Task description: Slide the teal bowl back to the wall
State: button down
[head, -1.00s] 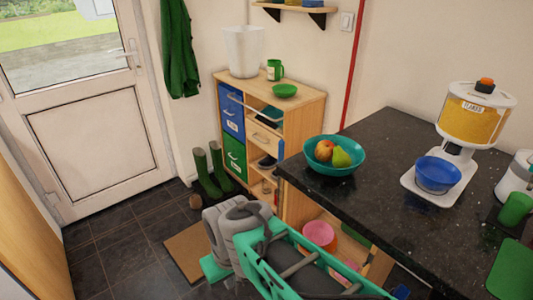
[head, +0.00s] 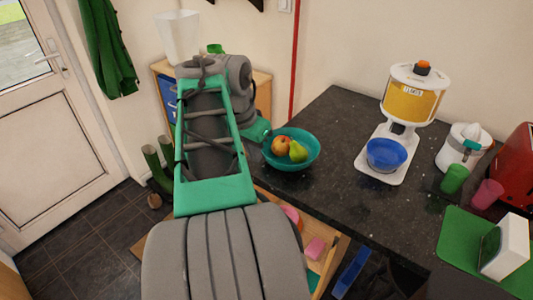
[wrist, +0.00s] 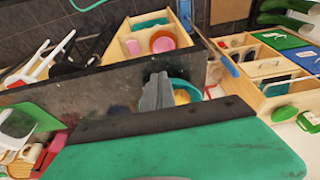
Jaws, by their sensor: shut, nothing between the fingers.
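The teal bowl (head: 312,155) stands upright near the left edge of the dark speckled counter (head: 330,108). It holds a reddish-yellow apple (head: 281,145) and a green pear (head: 298,151). In the wrist view the bowl (wrist: 190,88) shows partly behind my fingers. My gripper (wrist: 158,80) is shut and empty beside the bowl. In the head view my arm hides most of it, and its green end comes close to the bowl's upper-left rim. I cannot tell whether they touch. The cream wall (head: 350,50) rises behind the counter.
A yellow-filled dispenser (head: 412,95) with a blue bowl (head: 386,153) stands right of the teal bowl. Further right are a juicer (head: 462,148), cups, a green mat (head: 470,245) and a red appliance (head: 517,165). Counter between the bowl and wall looks clear.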

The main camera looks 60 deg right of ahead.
jog(key=shift+s+d+f, duration=0.15)
jog(key=shift+d+f, duration=1)
jog(key=shift+f, duration=0.45)
jog(key=shift+s+d+f, duration=0.2)
jog(key=shift+d+f, duration=0.9)
jog(key=shift+f, duration=0.45)
jog(key=shift+s+d+f, duration=0.15)
jog(key=shift+d+f, duration=1)
jog(key=shift+f, duration=0.45)
